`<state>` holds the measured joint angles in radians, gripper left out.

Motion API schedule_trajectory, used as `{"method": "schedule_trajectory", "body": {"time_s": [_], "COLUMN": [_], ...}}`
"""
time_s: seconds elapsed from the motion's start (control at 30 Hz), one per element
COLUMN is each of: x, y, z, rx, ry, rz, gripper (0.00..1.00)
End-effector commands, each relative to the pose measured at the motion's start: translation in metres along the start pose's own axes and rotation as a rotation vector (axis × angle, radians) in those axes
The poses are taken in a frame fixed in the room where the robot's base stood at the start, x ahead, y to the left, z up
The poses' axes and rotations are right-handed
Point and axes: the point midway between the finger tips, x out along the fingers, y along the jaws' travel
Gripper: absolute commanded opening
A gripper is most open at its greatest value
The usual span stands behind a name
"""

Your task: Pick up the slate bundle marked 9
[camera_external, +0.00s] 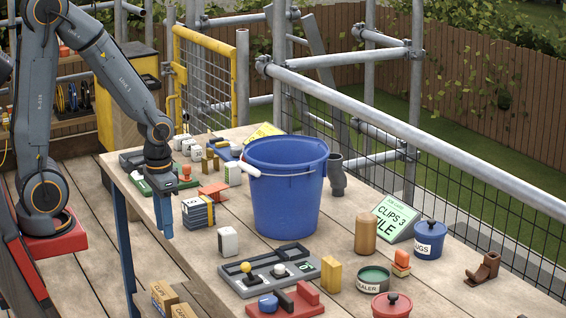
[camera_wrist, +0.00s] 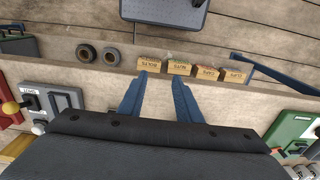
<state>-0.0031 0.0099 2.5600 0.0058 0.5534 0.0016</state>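A dark slate bundle (camera_external: 197,213) with yellow bands stands on the table, left of the blue bucket; marks on its pale top are too small to read. My gripper (camera_external: 164,234) points down at the table's left edge, left of the bundle and apart from it. In the wrist view my gripper's blue fingers (camera_wrist: 163,82) are spread with nothing between them. I cannot make out the bundle in the wrist view.
The tall blue bucket (camera_external: 287,195) stands right of the bundle. A white block (camera_external: 228,241) and grey lever panel (camera_external: 270,268) are nearer the front. Small labelled boxes (camera_wrist: 180,66) lie beyond the fingers in the wrist view. Railings border the table's far side.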

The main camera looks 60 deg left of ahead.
Motion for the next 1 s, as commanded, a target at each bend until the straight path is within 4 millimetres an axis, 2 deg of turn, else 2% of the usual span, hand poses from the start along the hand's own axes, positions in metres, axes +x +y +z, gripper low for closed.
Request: {"method": "schedule_trajectory", "body": {"time_s": [0.1,0.13,0.43,0.77,0.87,1.0], "x": [0.0,0.0,0.0,-0.003,-0.013,-0.037], "y": [0.0,0.0,0.0,0.0,0.0,0.0], "z": [0.0,0.0,0.0,-0.001,-0.002,-0.002], "rx": [0.0,0.0,0.0,0.0,0.0,0.0], "ry": [0.0,0.0,0.0,0.002,0.005,0.006], "rz": [0.0,0.0,0.0,0.0,0.0,0.0], "gripper": [0.31,0.35,0.84,0.84,0.84,0.84]}}
